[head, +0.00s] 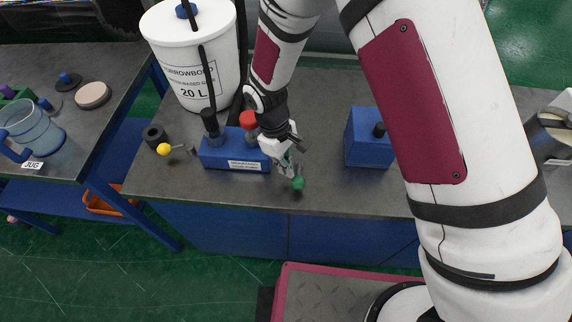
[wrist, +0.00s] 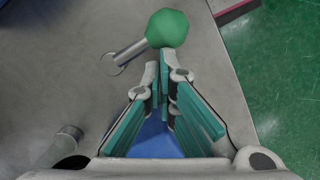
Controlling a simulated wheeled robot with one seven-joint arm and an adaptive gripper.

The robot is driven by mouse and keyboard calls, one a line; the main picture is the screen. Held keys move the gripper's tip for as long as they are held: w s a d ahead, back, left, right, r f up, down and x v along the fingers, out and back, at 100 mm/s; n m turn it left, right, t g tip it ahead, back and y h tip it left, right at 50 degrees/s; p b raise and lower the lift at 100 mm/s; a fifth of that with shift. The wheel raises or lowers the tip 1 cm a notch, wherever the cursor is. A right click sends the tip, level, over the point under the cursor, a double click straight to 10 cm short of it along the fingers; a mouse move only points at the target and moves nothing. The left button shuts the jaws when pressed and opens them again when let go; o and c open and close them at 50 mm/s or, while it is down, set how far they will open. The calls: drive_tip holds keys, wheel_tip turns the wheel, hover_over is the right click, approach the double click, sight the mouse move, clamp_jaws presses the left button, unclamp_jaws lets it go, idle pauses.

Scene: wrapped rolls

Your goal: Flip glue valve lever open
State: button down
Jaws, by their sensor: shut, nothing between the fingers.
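A green ball knob (wrist: 168,28) sits on a short metal lever rod (wrist: 128,54) in the wrist view. In the head view the green knob (head: 298,183) is at the right front of a blue valve block (head: 228,158). My gripper (wrist: 162,68) is shut and empty, its fingertips close to the green knob; I cannot tell if they touch it. In the head view my gripper (head: 287,166) hides most of the green lever. A second lever with a yellow ball (head: 164,149) sticks out at the block's left. Which lever is the glue one is not readable.
A white 20 L bucket (head: 193,60) stands behind the block. A red knob (head: 248,120) and a black knob (head: 209,118) stand up from the block. Another blue box (head: 367,137) is to the right. A jug (head: 32,128) stands on the left table. The bench front is mostly clear.

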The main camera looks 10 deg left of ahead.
sight(300, 176)
drive_tip(key=shift+s+d+n, duration=0.1)
drive_tip(key=shift+d+n, duration=0.05)
drive_tip(key=shift+n, duration=0.15)
drive_tip(key=shift+s+d+n, duration=0.25)
drive_tip(key=shift+d+n, duration=0.3)
drive_tip(key=shift+n, duration=0.65)
drive_tip(key=d+n, duration=0.1)
drive_tip(key=n+t, duration=0.1)
drive_tip(key=n, duration=0.1)
drive_tip(key=shift+s+d+n, duration=0.1)
drive_tip(key=shift+d+n, duration=0.2)
drive_tip(key=shift+d, duration=0.05)
drive_tip(key=n, duration=0.1)
drive_tip(key=d+n+b, duration=0.1)
drive_tip(key=n, duration=0.1)
drive_tip(key=d+n+t, duration=0.1)
drive_tip(key=n, duration=0.1)
drive_tip(key=shift+w+d, duration=0.2)
drive_tip(key=shift+w, duration=0.15)
drive_tip(key=shift+w+d, duration=0.1)
drive_tip(key=shift+d, duration=0.05)
drive_tip(key=shift+d+b, duration=0.2)
drive_tip(key=shift+b, duration=0.1)
